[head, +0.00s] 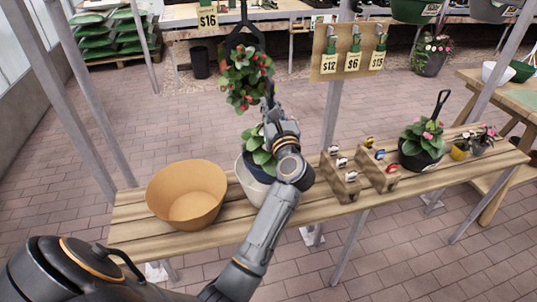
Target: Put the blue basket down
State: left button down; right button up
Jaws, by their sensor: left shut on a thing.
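A pale basket with dark blue inside (250,184), the only bluish one in view, is at the left part of the wooden table, partly behind my left arm. I cannot tell whether it touches the tabletop. My right gripper is not in view.
An empty orange basket (190,196) stands close to the left on the wooden table (225,228). Wooden racks (340,180) with small items and a black flower pot (420,158) stand to the right. A price board (345,65) hangs behind.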

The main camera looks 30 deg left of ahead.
pick_arm(q)
notch_tip(320, 180, down, 4)
jog(key=shift+r, duration=0.1)
jog(key=shift+f+b, duration=0.3)
jog(key=shift+f, duration=1.95)
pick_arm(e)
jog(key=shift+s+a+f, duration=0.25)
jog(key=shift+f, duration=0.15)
pick_arm(q)
jog(key=shift+f, duration=0.1)
jog(key=c, duration=1.7)
grip_release()
jog(key=shift+s+f, duration=0.1)
jog(key=shift+f, duration=0.15)
jog(key=o, duration=0.4)
jog(key=shift+c, duration=0.2)
jog(key=shift+r, duration=0.1)
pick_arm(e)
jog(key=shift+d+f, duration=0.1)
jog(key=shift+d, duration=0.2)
